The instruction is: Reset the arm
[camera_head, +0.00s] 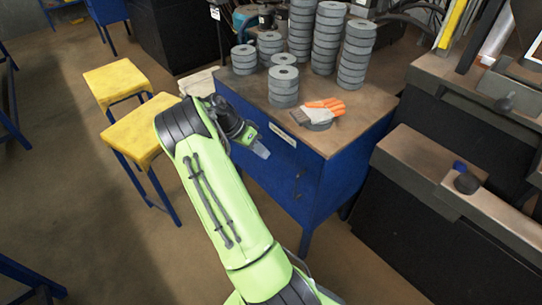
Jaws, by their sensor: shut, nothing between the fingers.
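My green arm reaches up from the bottom of the head view and bends at its top. My gripper (262,152) is shut and empty, in front of the left front part of the blue cabinet (315,200). Several stacks of grey flap discs (283,85) stand on the cabinet's wooden top. An orange and white glove (322,109) lies over a grey disc near the front of the top, to the right of my gripper. My gripper looks apart from the discs and the glove.
Two yellow stools (118,82) stand to the left of my arm. A dark machine (440,220) with a brown top stands at the right. A white cloth (199,83) is beside the cabinet's left edge. Brown floor is open at the lower left.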

